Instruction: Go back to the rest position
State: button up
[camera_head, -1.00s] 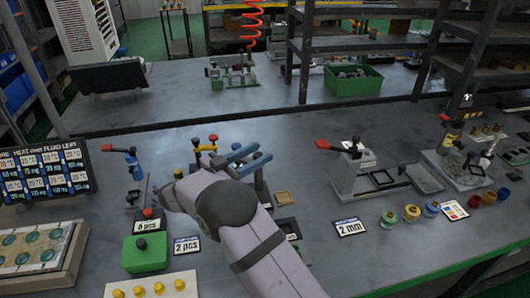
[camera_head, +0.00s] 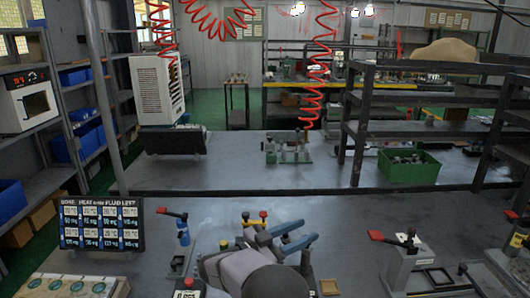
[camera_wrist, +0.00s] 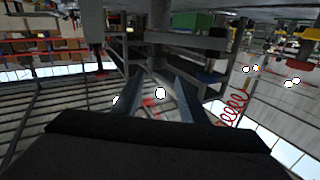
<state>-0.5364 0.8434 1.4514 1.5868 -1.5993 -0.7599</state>
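My gripper (camera_head: 301,235) is low in the middle of the head view, above the front workbench (camera_head: 350,212). Its two blue-grey fingers point up and to the right, with a gap between them. In the wrist view the fingers (camera_wrist: 160,95) are also spread apart, and nothing is held between them. My forearm is mostly cut off by the bottom edge. Yellow and red knobs (camera_head: 256,221) of a device show just behind my wrist; the rest of that device is hidden by my arm.
A red-handled valve fixture (camera_head: 402,258) stands to the right. A green crate (camera_head: 409,166) and a grey shelf rack (camera_head: 430,125) are behind. The bench middle beyond my gripper is clear.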

jog(key=w+a+r+n+t+y+p, duration=0.1)
jog(key=w+r+n+t+y+p, duration=0.4)
jog(key=w+r+y+p, duration=0.4)
jog(key=s+a+r+n+y+p, duration=0.3)
jog(key=s+r+n+y+p, duration=0.1)
jog(key=y+p, duration=0.1)
jog(key=s+d+n+g+p, duration=0.1)
jog(key=s+g+p, duration=0.3)
jog(key=s, duration=0.8)
jog(key=s+d+n+g+y+p, duration=0.1)
jog(key=s+d+g+p, duration=0.3)
jog(key=s, duration=0.9)
jog(key=s+d+n+g+p, duration=0.2)
jog(key=s+g+p, duration=0.3)
jog(key=s, duration=0.7)
jog(key=shift+s+d+g+y+p, duration=0.25)
jog(key=shift+s+g+y+p, duration=0.1)
jog(key=shift+s+g+y, duration=0.05)
